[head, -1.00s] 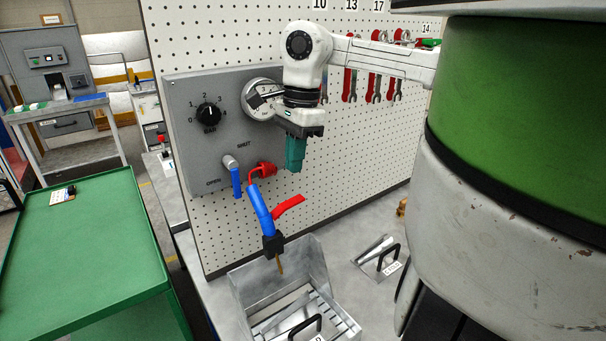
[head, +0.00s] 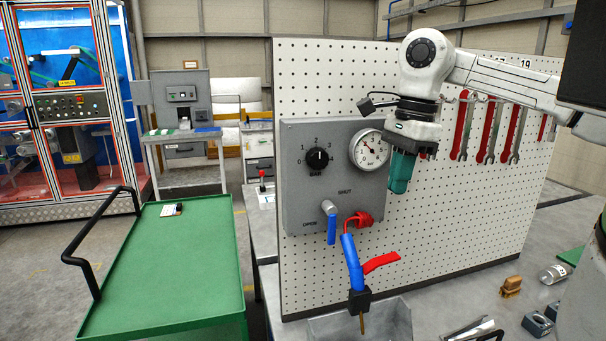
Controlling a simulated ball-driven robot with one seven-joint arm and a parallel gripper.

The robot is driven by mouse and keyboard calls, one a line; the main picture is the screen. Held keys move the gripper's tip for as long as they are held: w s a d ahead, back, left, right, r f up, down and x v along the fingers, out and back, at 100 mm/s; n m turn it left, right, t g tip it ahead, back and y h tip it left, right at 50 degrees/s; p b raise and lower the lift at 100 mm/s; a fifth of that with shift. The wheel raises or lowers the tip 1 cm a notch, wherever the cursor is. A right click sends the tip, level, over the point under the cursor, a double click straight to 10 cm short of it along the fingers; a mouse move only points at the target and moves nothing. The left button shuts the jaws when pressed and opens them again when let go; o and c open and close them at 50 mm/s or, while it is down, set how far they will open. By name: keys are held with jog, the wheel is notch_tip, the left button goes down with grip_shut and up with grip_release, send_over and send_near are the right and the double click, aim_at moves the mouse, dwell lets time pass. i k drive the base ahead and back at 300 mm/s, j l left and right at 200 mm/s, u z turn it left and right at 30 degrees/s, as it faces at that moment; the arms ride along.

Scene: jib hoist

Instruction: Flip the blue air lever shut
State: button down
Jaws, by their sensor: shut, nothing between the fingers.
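The blue air lever (head: 331,229) hangs straight down from a grey valve stub (head: 328,207) at the bottom of the grey control panel (head: 292,160). The word OPEN is printed just left of the lever, and SHUT is printed above and to the right of the stub. My gripper (head: 399,190) points down, with its teal fingers shut and empty. It is right of the panel's gauge, above and to the right of the lever and well apart from it. Nothing hides the lever.
A red fitting (head: 359,219) sits right of the lever, and a blue tool with a red trigger (head: 353,262) hangs below it. A pressure gauge (head: 370,150) and black knob (head: 317,159) are above. A green cart (head: 165,265) stands left; red-handled wrenches (head: 463,125) hang right.

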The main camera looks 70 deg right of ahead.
aim_at(327, 206)
jog(key=k+j, duration=0.8)
jog(key=j, duration=0.1)
